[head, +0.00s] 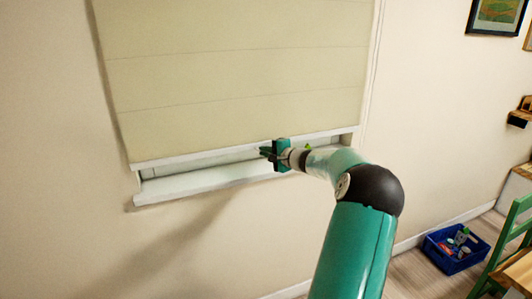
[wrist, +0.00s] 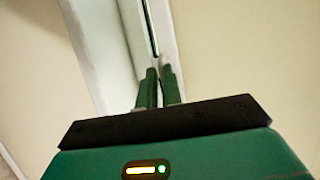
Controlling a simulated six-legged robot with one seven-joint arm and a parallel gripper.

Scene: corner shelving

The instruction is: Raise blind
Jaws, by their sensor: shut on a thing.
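A pale yellow-green blind (head: 230,50) hangs over a window, lowered almost to the white sill (head: 195,185). Its white bottom rail (head: 195,157) sits slightly tilted, with a narrow gap below it. My gripper (head: 264,152) is at the rail, right of its middle. In the wrist view, my gripper's green fingers (wrist: 159,74) are close together and shut on the pale rail (wrist: 164,35). The fingertips partly hide the spot they hold.
A blue crate (head: 447,257) with small items stands on the floor at lower right, beside a green chair (head: 508,245). A framed picture (head: 497,14) hangs at upper right. The wall below the sill is clear.

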